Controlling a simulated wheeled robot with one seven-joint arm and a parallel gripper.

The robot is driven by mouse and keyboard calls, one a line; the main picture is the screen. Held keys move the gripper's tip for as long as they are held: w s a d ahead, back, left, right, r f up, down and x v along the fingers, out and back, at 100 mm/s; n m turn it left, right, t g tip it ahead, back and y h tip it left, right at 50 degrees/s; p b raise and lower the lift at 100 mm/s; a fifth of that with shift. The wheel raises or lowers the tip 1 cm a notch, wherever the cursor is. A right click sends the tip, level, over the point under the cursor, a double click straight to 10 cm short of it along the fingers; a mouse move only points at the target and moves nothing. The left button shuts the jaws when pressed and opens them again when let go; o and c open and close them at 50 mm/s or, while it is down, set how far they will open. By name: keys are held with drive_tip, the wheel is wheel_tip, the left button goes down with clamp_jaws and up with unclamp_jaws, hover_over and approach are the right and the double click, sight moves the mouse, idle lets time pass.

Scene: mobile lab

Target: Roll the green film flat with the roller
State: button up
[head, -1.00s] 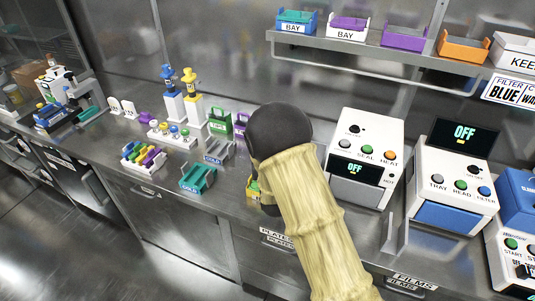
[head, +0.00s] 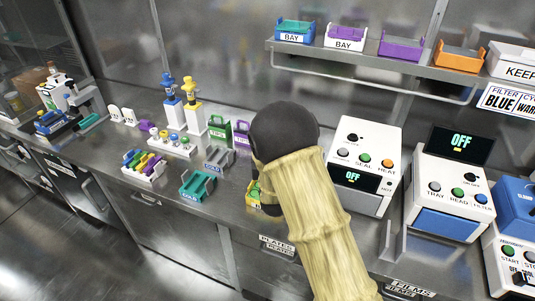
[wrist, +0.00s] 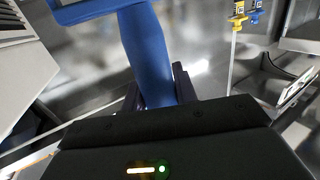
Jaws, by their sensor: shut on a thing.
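My gripper (wrist: 158,92) is shut on a blue handle (wrist: 148,50), which I take to be the roller's; it rises between the dark fingers in the wrist view. A wider blue part with a pale edge (wrist: 88,10) sits at its far end, cut off by the frame. In the head view my sleeved arm hides the gripper and the held tool. A small yellow and green patch (head: 253,193) shows at the arm's left edge on the bench; I cannot tell whether it is the green film.
A sealer (head: 361,160) and a reader machine (head: 451,185) stand right of my arm. A teal rack (head: 197,186), a grey rack (head: 218,160) and a tube rack (head: 143,167) stand left. A shelf with bins (head: 395,65) hangs above. The front bench strip is mostly clear.

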wheel_tip(320, 180, up, 4)
drive_tip(key=shift+s+f+p, duration=0.1)
drive_tip(key=shift+f+p, duration=0.1)
drive_tip(key=shift+p, duration=0.5)
